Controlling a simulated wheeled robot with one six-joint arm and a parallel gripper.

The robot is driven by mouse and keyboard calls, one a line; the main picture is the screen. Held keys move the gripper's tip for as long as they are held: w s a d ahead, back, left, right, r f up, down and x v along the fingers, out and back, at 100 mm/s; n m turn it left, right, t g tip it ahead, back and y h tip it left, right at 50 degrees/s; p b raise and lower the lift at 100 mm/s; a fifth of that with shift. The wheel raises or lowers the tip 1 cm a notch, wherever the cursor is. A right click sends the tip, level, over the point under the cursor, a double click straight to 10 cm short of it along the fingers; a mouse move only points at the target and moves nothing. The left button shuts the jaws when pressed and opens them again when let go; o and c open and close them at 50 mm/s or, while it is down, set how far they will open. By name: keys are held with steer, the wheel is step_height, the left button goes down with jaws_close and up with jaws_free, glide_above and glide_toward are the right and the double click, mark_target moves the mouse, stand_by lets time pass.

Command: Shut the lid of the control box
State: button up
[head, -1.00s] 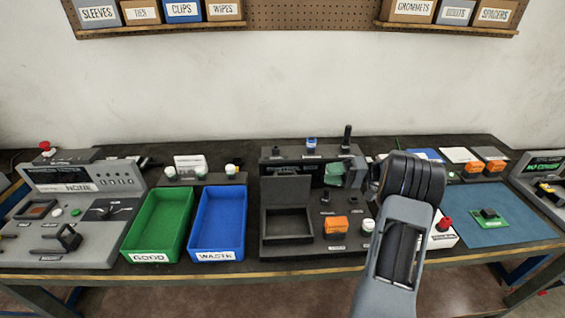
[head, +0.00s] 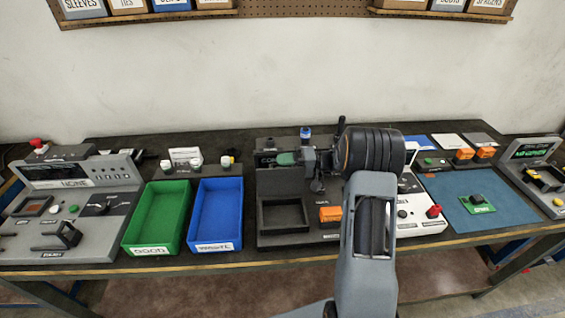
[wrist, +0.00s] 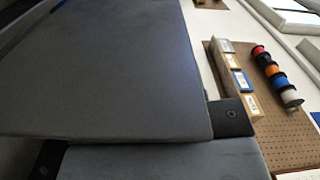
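The dark grey control box (head: 263,238) stands mid-bench in the head view. Its lid (head: 284,183) stands raised behind the open, empty-looking square compartment (head: 284,217). My arm hides the right part of the box. In the wrist view a large dark grey surface fills the left; I cannot tell what it is.
A blue bin (head: 217,222) and a green bin (head: 157,222) stand left of the box. An orange block (head: 330,214) is right of the compartment. A white panel with a red button (head: 434,211) and a blue mat (head: 510,206) lie to the right. Shelves hang above on the wall.

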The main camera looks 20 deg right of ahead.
steer(key=shift+a, duration=0.25)
jaws_close()
steer(key=shift+f, duration=0.1)
stand_by(0.4)
